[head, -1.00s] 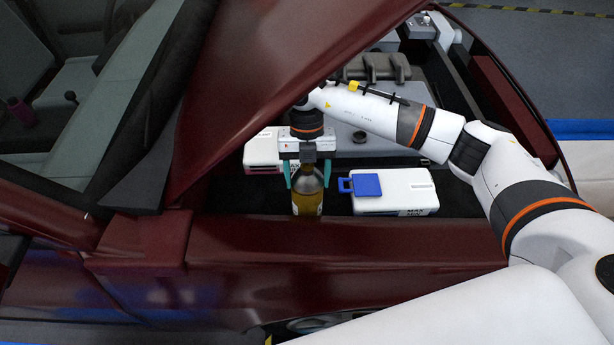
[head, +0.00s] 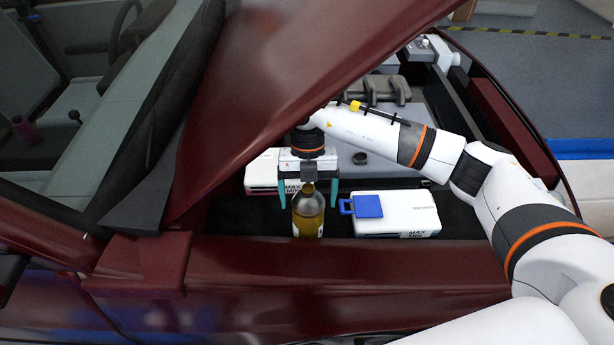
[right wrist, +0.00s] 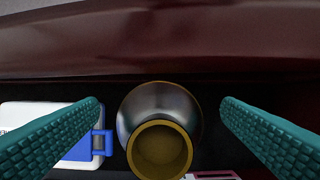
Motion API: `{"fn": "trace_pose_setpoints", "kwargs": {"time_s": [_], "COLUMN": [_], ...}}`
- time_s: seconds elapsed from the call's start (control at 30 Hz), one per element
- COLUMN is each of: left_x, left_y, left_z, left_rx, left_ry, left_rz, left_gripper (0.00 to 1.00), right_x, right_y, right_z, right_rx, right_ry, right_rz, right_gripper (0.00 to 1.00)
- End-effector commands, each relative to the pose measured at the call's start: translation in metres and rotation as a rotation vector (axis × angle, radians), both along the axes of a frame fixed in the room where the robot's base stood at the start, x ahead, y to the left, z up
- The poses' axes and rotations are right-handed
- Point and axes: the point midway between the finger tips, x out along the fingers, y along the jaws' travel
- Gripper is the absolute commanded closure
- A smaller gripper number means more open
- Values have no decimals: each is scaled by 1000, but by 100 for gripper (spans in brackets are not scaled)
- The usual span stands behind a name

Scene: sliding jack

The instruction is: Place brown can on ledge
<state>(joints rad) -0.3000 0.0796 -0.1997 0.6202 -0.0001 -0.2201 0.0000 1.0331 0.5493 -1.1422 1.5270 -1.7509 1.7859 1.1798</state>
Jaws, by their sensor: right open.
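The brown can, seen as a brownish-yellow bottle (head: 308,218), stands upright at the inner edge of the dark red car-side ledge (head: 370,268). I cannot tell exactly what its base rests on. My right gripper (head: 308,204) is open around the bottle's upper part, with a teal finger on each side and gaps between. In the right wrist view, the round bottle (right wrist: 160,120) and its yellow-brown mouth show between the spread fingers (right wrist: 160,137), touching neither. My left gripper is not in view.
A white box with a blue lid (head: 400,213) lies right of the bottle in the engine bay. Another white box (head: 262,172) is behind, to the left. The raised red hood (head: 290,70) slopes close beside my right wrist.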

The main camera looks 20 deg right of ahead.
Motion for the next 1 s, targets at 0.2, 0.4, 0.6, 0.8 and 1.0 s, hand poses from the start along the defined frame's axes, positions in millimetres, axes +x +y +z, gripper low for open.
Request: {"fn": "trace_pose_setpoints", "kwargs": {"time_s": [0.2,0.4,0.6,0.8,1.0], "left_x": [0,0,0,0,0], "left_y": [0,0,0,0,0], "left_z": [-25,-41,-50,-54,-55], "left_rx": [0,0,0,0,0], "left_ry": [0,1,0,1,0], "left_rz": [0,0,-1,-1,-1], "left_gripper": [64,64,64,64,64], "right_x": [37,76,102,115,117], "right_y": [-10,-21,-29,-33,-34], "right_z": [1,2,3,4,5], "right_rx": [-1,-1,-1,-2,-1], "right_ry": [-3,-2,-1,-1,0], "right_rz": [-5,-4,-4,-2,0], "right_gripper": [12,12,12,12,12]}}
